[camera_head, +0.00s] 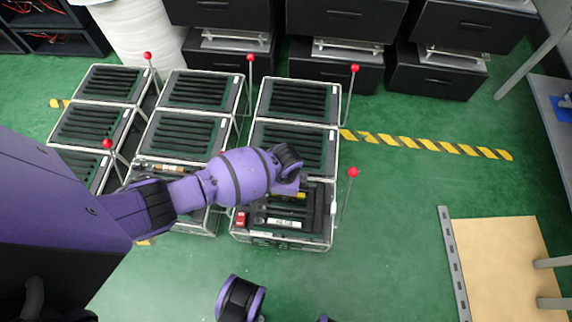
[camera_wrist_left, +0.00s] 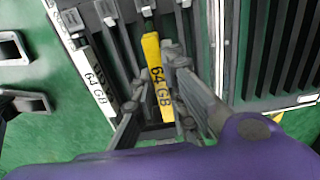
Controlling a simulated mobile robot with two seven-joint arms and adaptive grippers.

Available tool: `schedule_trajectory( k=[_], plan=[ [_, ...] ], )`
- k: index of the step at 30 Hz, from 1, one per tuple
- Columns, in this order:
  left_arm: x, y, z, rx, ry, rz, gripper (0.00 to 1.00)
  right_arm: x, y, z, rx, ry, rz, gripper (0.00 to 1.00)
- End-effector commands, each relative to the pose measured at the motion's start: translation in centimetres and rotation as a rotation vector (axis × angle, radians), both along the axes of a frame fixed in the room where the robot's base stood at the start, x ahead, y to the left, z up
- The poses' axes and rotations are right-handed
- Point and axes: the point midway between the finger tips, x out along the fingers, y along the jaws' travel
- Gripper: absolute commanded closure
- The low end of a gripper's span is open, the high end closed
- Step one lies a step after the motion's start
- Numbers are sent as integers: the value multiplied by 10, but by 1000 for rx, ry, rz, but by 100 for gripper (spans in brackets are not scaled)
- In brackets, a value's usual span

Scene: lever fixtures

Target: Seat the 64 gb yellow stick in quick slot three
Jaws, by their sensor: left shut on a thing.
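The yellow stick (camera_wrist_left: 152,50), marked 64 GB, lies in the front-right slotted fixture (camera_head: 322,235). A bit of the yellow stick (camera_head: 297,195) also shows in the head view beside my gripper. My left gripper (camera_wrist_left: 154,74) is shut on the yellow stick, one finger on each side. In the head view my left gripper (camera_head: 290,186) is over the upper part of that fixture, partly hidden by my wrist. A white stick (camera_wrist_left: 92,80), also marked 64 GB, lies in the same fixture. Slot numbers are not readable. My right gripper is not in view.
A red block (camera_head: 241,219) sits at the fixture's left front. Other slotted fixtures (camera_head: 191,90) stand behind and to the left. Levers with red knobs (camera_head: 352,172) rise beside them. Black drawers (camera_head: 345,18) line the back.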

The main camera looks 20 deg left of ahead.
Motion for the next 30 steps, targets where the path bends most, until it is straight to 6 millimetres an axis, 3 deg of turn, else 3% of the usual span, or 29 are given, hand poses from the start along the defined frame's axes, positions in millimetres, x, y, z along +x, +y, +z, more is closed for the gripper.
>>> schedule_trajectory(
  k=[30],
  plan=[
    [0, 0, -27, 0, 0, 0, 100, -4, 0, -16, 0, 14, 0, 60]
  ],
)
